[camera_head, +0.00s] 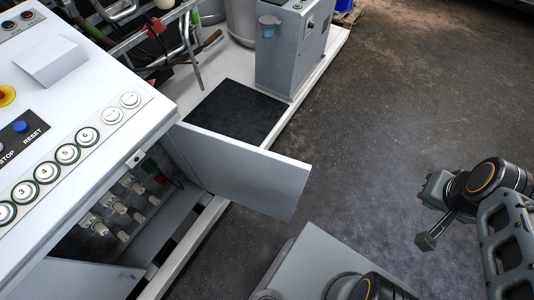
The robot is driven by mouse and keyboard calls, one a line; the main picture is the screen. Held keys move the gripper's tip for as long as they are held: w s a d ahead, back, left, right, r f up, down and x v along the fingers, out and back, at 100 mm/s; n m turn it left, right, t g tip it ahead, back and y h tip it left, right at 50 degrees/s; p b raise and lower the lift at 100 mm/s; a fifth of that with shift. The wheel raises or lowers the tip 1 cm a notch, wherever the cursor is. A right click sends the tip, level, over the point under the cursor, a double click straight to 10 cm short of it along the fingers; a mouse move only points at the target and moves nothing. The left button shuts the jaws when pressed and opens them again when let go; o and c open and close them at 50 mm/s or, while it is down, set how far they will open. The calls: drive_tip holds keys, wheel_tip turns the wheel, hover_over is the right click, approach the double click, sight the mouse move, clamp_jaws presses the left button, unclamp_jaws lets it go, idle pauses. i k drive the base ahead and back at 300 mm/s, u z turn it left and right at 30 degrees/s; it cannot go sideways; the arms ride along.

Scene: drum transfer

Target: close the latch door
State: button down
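The latch door (240,169) is a light grey panel on the front of the white control cabinet (70,110). It stands open, swung out to the right over the floor. Behind it, the compartment (120,205) shows several white fittings. My gripper (427,240) is at the right, out over the floor, apart from the door. A dark block shows at its end, but the fingers are too small to tell whether they are open or shut.
A grey machine post (292,45) stands on a white platform (325,62) at the back, beside a black mat (240,112). Another grey panel (80,280) shows at the cabinet's lower left. Bare dark floor (400,110) lies to the right of the door.

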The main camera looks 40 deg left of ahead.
sight(269, 184)
drive_tip(key=i, duration=2.75)
drive_tip(key=u, duration=4.6)
drive_tip(key=i, duration=0.5)
drive_tip(key=z, duration=0.5)
drive_tip(key=k, duration=0.35)
drive_tip(key=u, duration=1.2)
